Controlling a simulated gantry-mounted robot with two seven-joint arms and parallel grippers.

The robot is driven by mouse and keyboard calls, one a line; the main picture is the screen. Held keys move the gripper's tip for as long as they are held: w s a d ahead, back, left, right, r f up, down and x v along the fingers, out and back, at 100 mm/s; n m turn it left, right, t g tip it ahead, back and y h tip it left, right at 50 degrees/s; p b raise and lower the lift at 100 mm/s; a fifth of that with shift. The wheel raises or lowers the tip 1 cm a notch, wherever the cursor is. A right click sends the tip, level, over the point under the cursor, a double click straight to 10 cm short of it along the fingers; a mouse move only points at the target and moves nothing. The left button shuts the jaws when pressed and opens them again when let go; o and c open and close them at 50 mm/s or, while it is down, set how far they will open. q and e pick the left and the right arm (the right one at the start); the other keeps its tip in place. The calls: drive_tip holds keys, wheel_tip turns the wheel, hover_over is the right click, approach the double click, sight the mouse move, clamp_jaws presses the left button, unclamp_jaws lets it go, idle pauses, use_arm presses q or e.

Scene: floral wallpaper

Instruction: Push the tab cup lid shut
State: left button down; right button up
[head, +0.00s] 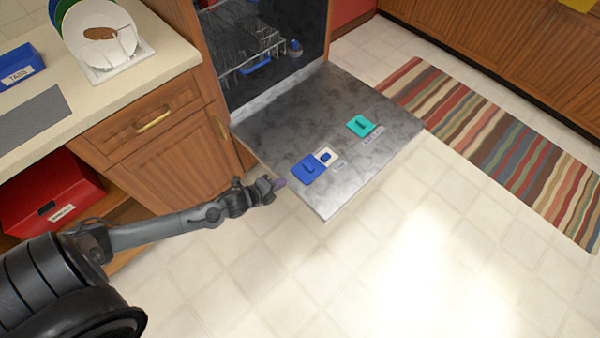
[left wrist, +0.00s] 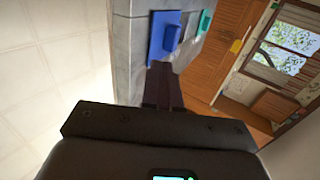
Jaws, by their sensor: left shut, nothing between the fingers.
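The open dishwasher door (head: 370,100) lies flat and carries a blue lid (head: 306,172), swung out beside a small pale cup (head: 331,153) with a blue piece in it. The blue lid, with a raised block, also shows in the left wrist view (left wrist: 158,42). A teal lid (head: 361,126) sits farther back on the door and shows in the left wrist view (left wrist: 205,22). My left gripper (head: 278,184) is shut and empty, just left of the blue lid by the door's side edge. It looks apart from the lid. My right gripper is out of view.
A dish rack (head: 245,45) stands inside the dishwasher. A wooden cabinet (head: 165,155) and counter (head: 150,62) are at left, with a red box (head: 45,195) below. A striped rug (head: 500,150) lies at right. The tiled floor (head: 400,240) in front is clear.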

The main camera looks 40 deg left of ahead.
use_arm(q)
drive_tip(key=b, duration=0.4)
approach(306, 168)
drive_tip(key=x, duration=0.4)
drive_tip(key=shift+w+d+f, duration=0.1)
drive_tip(key=shift+d+f, duration=0.05)
drive_tip(key=shift+f, duration=0.4)
drive_tip(key=shift+w+r, duration=0.1)
drive_tip(key=shift+w, duration=0.75)
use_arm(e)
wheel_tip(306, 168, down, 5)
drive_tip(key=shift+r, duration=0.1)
